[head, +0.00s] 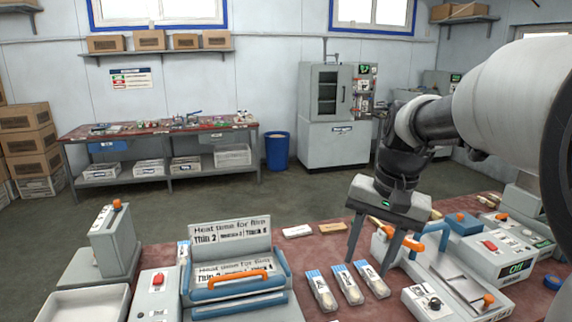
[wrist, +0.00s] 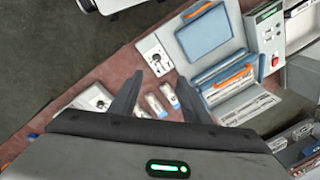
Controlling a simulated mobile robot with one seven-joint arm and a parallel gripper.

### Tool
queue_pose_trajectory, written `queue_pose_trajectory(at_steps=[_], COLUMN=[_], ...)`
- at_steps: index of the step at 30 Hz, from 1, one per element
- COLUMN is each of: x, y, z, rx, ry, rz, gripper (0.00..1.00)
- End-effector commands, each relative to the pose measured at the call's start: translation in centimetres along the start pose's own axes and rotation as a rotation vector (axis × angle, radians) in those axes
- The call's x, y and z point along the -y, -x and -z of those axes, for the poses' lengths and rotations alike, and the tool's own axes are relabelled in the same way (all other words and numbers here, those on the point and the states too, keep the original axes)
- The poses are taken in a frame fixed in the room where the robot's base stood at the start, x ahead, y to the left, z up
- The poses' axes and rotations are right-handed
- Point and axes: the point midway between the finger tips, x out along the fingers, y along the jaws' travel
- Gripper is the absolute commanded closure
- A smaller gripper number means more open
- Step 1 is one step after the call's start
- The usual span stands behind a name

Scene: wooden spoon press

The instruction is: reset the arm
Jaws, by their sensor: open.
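My gripper (head: 368,266) hangs from my arm at the right of the head view, fingers pointing down above the red worktable (head: 325,248). Its two fingers are spread apart with nothing between them. In the wrist view the gripper (wrist: 160,76) also shows open fingers over the table. Several clear packets with blue tops, one of them a packet (head: 347,285), lie on the table near and below the fingers. Whether the fingertips touch anything cannot be told for certain, but they look raised above the table.
A grey-blue case (head: 236,298) with a "Heat time for film" card stands left of the packets. Orange-handled devices, including a sealer (head: 455,280), crowd the right side. A grey press-like unit (head: 113,240) stands left. Open floor (head: 300,200) lies behind the table.

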Motion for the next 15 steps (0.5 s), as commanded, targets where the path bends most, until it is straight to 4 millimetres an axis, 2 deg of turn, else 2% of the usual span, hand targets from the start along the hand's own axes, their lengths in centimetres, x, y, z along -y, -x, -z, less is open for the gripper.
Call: queue_pose_trajectory(at_steps=[1, 6, 10, 15], x=[-0.2, -1.8, -3.1, -4.2], y=[2.0, 4.5, 4.9, 4.5], z=[-2.1, -8.0, -11.4, -13.8], rx=[-0.052, -0.209, -0.311, -0.392], ry=[0.056, 0.241, 0.360, 0.453], rz=[0.006, 0.002, -0.010, -0.025], gripper=[0.57, 0.57, 0.57, 0.57])
